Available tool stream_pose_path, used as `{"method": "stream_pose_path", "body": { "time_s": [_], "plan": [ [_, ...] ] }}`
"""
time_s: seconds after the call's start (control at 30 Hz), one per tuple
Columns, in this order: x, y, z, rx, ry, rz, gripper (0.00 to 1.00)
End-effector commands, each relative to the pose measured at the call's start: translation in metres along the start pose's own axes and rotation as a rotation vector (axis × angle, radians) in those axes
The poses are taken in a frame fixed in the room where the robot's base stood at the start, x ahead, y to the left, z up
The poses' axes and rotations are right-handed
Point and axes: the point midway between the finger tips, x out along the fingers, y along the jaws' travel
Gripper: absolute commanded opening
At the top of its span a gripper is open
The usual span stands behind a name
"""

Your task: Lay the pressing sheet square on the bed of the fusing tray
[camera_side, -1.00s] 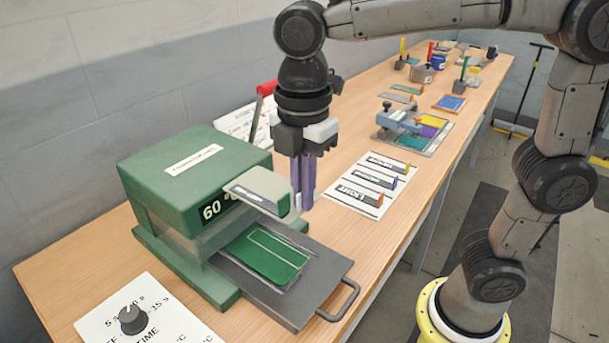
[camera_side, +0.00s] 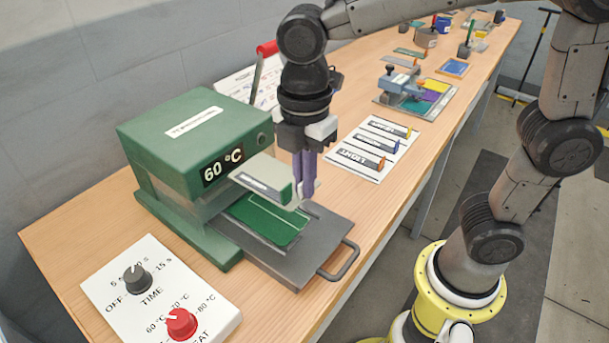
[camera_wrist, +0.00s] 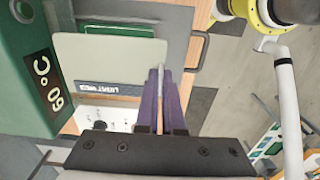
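The pressing sheet (camera_side: 264,178) is a pale grey-green plate with a dark label strip, held roughly level above the tray. In the wrist view the sheet (camera_wrist: 110,58) shows its label "LIGHT WEB" upside down. My gripper (camera_side: 304,193) has purple fingers pointing down, close together at the sheet's right edge; they appear shut on it. The fingers also show in the wrist view (camera_wrist: 160,72). The fusing tray (camera_side: 318,243) is a dark grey slide-out plate with a loop handle. Its green bed (camera_side: 275,222) has white lines and is partly hidden under the sheet.
The green press body (camera_side: 190,140) reading 60 °C stands left of the tray. A dial panel (camera_side: 160,293) is in front, and a red-knobbed lever (camera_side: 266,50) behind. A white card with labelled strips (camera_side: 374,148) lies to the right.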

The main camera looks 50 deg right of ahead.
Motion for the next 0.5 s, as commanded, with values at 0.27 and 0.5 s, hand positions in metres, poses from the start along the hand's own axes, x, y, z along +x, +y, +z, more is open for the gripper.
{"method": "stream_pose_path", "body": {
  "time_s": [0.27,0.5],
  "plan": [
    [0.023,-0.001,0.0,0.0,-0.001,-0.002,0.0],
    [0.043,0.0,0.0,0.0,-0.001,-0.002,0.0]
  ]
}}
